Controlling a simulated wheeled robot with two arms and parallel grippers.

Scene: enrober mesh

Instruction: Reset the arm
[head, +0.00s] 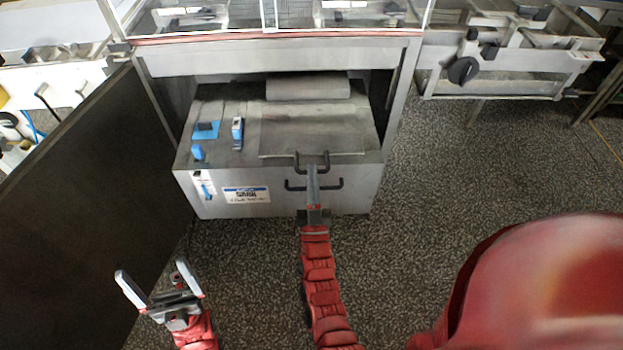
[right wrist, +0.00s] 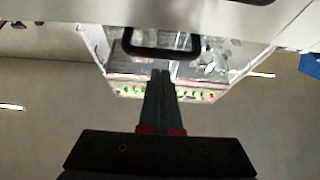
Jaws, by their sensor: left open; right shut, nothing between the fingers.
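My right gripper (head: 311,168) reaches straight forward from the middle of the head view to the front of a grey machine cabinet (head: 345,185). Its fingers are together and empty. Its tips are at the dark bent handles (head: 330,182) on the cabinet front; I cannot tell whether they touch. In the right wrist view the shut fingers (right wrist: 160,75) point at a black looped handle (right wrist: 160,50). My left gripper (head: 151,268) is at the lower left of the head view, its two fingers spread apart with nothing between them, over the floor.
Blue items (head: 238,133) lie on the cabinet's top, and a white label (head: 247,195) is on its front. A dark panel (head: 75,200) stands at the left, near my left gripper. Speckled floor (head: 450,150) is clear at the right.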

